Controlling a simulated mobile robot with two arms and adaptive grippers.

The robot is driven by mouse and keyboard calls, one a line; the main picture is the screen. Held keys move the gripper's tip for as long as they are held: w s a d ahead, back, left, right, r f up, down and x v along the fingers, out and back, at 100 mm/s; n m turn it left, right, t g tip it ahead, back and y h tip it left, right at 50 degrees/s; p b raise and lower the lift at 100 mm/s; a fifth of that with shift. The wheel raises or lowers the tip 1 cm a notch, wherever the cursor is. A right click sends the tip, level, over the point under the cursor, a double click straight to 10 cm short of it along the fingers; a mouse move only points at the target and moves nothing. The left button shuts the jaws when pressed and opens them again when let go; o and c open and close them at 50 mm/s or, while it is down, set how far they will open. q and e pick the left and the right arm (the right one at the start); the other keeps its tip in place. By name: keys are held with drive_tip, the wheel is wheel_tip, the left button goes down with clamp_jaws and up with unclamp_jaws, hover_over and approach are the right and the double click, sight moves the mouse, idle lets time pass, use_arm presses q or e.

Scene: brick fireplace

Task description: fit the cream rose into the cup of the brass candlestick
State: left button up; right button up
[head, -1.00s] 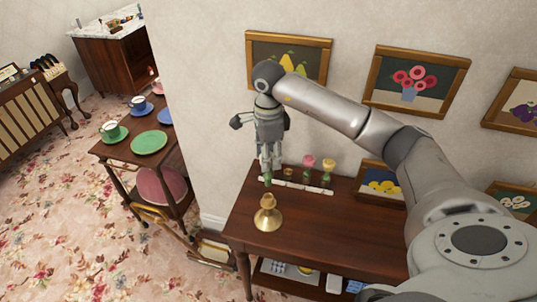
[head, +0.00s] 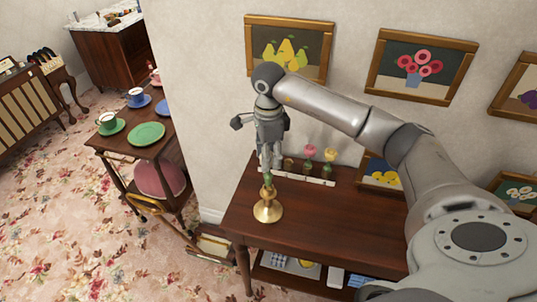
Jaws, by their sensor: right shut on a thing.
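The brass candlestick (head: 267,210) stands upright near the left end of the dark wooden side table. My right gripper (head: 270,165) points down above it, shut on a flower whose green stem (head: 268,179) shows below the fingers. The bloom is hidden by the fingers, so I cannot see its cream colour. The stem's lower end appears right at the candlestick's cup (head: 267,191); I cannot tell whether it is inside, touching or just in front or behind. My left gripper is out of view.
Behind the candlestick, a pale rack (head: 318,182) holds a pink flower (head: 310,150) and a yellow flower (head: 330,155). The wooden table top (head: 330,220) is clear in front and to the right. Framed pictures hang on the wall behind. A table with cups and plates (head: 146,134) stands left.

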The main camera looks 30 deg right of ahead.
drive_tip(key=shift+b, duration=0.5)
idle(1.2)
drive_tip(key=shift+f+b, duration=1.45)
drive_tip(key=shift+f, duration=0.3)
drive_tip(key=o, duration=0.9)
drive_tip(key=shift+o, duration=0.2)
drive_tip(key=shift+r, duration=0.15)
wheel_tip(320, 180, up, 12)
drive_tip(key=shift+f, duration=0.1)
